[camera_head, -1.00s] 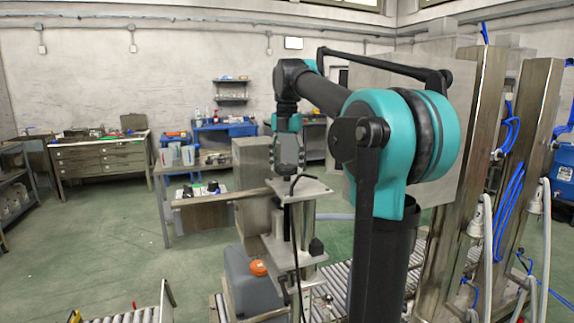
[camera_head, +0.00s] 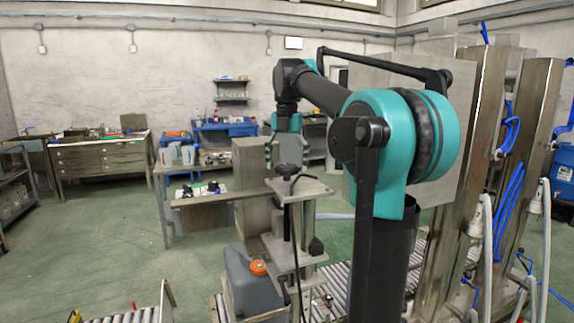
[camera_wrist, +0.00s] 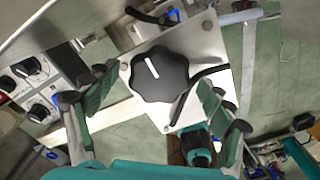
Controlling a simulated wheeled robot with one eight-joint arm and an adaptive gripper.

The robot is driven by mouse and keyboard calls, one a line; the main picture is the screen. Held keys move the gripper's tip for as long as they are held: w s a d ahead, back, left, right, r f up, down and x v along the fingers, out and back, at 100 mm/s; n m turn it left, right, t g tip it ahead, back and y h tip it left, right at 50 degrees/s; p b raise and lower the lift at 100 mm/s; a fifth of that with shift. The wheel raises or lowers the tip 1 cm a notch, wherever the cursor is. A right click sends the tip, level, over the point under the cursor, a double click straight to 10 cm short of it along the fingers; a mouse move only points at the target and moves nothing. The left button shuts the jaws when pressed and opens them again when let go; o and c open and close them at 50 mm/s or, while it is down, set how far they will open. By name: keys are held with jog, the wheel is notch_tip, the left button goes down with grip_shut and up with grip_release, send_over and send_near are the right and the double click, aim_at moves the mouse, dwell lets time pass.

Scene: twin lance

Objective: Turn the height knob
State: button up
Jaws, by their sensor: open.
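The height knob (camera_wrist: 158,74) is a black, lobed knob with a white mark, seen from above in the wrist view. It sits on a pale metal plate (camera_wrist: 204,48). The plate also shows in the head view (camera_head: 303,188), on top of a metal post. My gripper (camera_wrist: 152,112) is open, its two green-lined fingers spread to the left and right of the knob in the wrist view. In the head view my gripper (camera_head: 287,160) points down over the plate, and the knob is hard to make out there. I cannot tell how far the fingertips are above it.
A black cable (camera_wrist: 190,90) crosses the plate beside the knob. A grey machine with an orange button (camera_head: 258,267) stands below, next to a roller conveyor (camera_head: 332,293). Tall metal columns (camera_head: 530,150) stand at the right. Green floor is open at the left.

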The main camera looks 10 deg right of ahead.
aim_at(287, 165)
notch_tip(287, 165, up, 12)
dwell(0.6)
